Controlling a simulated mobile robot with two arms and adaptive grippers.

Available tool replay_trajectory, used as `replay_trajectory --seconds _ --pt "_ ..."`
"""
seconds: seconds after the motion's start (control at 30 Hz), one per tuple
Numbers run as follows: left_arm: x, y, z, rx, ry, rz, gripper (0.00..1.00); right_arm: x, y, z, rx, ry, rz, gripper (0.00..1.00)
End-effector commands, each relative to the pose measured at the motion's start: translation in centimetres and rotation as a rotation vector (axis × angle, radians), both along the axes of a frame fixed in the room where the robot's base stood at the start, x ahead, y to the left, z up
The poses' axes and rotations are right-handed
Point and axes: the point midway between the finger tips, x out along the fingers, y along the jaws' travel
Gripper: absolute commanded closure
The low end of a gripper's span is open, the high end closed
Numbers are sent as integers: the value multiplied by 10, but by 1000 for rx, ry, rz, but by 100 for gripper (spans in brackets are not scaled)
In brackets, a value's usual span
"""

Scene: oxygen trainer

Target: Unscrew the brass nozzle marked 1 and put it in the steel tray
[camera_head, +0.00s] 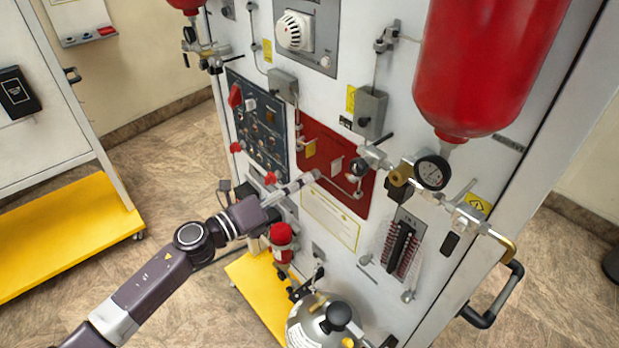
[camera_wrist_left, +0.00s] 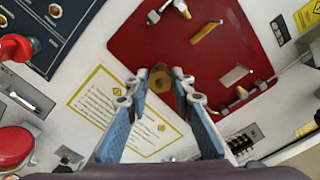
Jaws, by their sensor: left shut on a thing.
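My left gripper (camera_head: 308,179) reaches from the left to the red panel on the white trainer cabinet. In the left wrist view its two blue-padded fingers (camera_wrist_left: 159,74) stand either side of a brass hex nozzle (camera_wrist_left: 161,83), and the gripper is shut on it. The nozzle lies in front of the cabinet face, near the lower edge of the red panel (camera_wrist_left: 190,50). No number is legible on it. In the head view the gripper hides the nozzle. I cannot make out a steel tray in either view. My right gripper is not in view.
A red cylinder (camera_head: 485,65), a pressure gauge (camera_head: 432,172) and pipework stand right of the gripper. A dark control panel (camera_head: 258,125) is to its left. Floor at left is partly clear.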

Motion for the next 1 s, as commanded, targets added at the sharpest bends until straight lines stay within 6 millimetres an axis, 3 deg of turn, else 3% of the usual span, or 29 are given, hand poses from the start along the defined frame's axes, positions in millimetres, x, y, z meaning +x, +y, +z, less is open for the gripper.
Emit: replay_trajectory --seconds 1.0 --pt "-21 28 0 -1 0 -1 100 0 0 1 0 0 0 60"
